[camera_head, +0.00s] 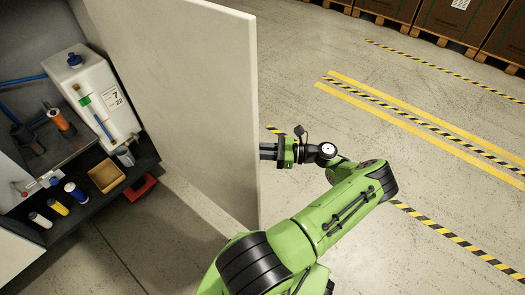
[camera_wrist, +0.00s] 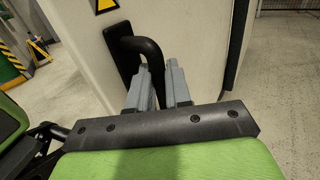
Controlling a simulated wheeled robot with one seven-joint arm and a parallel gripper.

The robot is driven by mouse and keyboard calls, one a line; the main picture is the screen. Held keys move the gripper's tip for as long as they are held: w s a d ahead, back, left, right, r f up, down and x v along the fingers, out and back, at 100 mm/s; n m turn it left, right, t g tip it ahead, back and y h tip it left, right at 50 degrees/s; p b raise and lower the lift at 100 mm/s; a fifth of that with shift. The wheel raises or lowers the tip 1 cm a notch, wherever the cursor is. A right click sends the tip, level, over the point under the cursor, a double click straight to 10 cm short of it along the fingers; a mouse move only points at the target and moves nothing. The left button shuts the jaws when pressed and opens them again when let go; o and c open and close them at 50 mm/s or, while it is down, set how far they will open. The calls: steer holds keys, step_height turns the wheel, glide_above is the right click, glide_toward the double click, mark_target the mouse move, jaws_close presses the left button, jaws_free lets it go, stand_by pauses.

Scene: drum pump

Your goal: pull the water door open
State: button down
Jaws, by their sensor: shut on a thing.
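The water door (camera_head: 180,90) is a large off-white panel that stands swung well away from the cabinet in the head view. Its outer face (camera_wrist: 85,50) fills the middle of the wrist view. A black curved handle (camera_wrist: 146,46) sticks out of that face. My gripper (camera_wrist: 160,88) is shut on the handle, with its grey fingers on either side of the bar. In the head view my gripper (camera_head: 268,151) is at the door's far side, and the door hides the fingertips and handle.
The open cabinet holds a white canister (camera_head: 95,95), several small bottles and a tan box (camera_head: 106,176). A red tray (camera_head: 138,188) lies low by the cabinet. Brown crates (camera_head: 440,20) stand at the back right. The striped floor right of the door is clear.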

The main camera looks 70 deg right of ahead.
steer(key=shift+w+d+r, duration=0.15)
steer(key=shift+w, duration=0.1)
steer(key=c, duration=1.3)
jaws_free()
steer(key=shift+w, duration=0.1)
steer(key=shift+o, duration=0.7)
steer(key=shift+w, duration=0.15)
steer(key=shift+s, duration=0.25)
steer(key=v, duration=1.5)
steer(key=shift+s+d+b, duration=0.2)
steer(key=shift+s+b, duration=0.05)
steer(key=shift+b, duration=0.15)
